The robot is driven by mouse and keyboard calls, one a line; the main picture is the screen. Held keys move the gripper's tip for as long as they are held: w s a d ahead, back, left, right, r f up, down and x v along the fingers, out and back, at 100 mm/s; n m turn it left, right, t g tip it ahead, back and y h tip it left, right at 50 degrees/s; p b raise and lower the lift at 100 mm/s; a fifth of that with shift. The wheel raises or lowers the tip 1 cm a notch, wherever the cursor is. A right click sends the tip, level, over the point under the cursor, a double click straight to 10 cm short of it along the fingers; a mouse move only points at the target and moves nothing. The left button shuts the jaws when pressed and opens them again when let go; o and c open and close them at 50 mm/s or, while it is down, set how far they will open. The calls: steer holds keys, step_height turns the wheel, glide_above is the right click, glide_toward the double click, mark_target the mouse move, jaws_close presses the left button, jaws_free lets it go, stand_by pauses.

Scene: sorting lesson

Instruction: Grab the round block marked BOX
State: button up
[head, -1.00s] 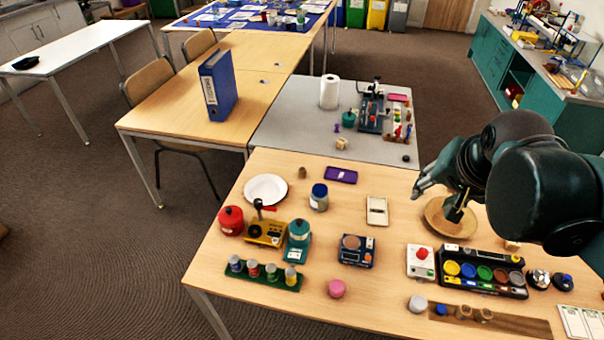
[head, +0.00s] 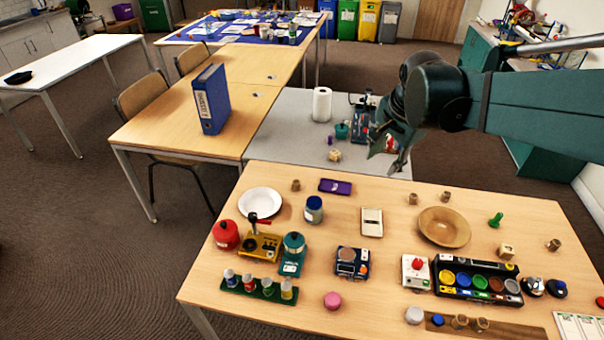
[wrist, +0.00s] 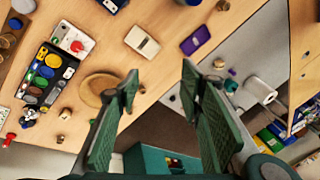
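Several small round wooden blocks stand on the near wooden table: one by the plate (head: 296,185), two behind the wooden bowl, left (head: 412,198) and right (head: 445,197), and one at the right (head: 553,244). Two more sit in a wooden strip, left (head: 459,321) and right (head: 481,324). I cannot read BOX on any of them. The block by the plate also shows at the top of the wrist view (wrist: 222,5). My gripper (head: 385,160) is raised near the grey table's front edge, apart from these blocks. Its pads (wrist: 160,85) are wide apart with nothing between them.
The wooden bowl (head: 444,240) looks empty. A purple tray (head: 335,187), white grater (head: 372,222), blue-lidded jar (head: 313,209) and white plate (head: 260,212) stand left of it. A paint tray (head: 478,296) lies in front.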

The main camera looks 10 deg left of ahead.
steer(key=w+a+f+m+g, duration=0.1)
steer(key=w+a+f+m, duration=0.25)
steer(key=w+a, duration=0.4)
steer(key=m+g+p, duration=0.2)
steer(key=m+g, duration=0.1)
steer(key=m, duration=0.4)
glide_above(297, 181)
steer(key=shift+h, duration=0.4)
step_height(297, 181, down, 22)
steer(key=shift+s+d+f, duration=0.1)
steer(key=shift+d, duration=0.05)
steer(key=shift+a+f+m, duration=0.25)
steer(key=shift+f, duration=0.1)
steer(key=shift+f+b, duration=0.5)
steer(key=shift+f, duration=0.75)
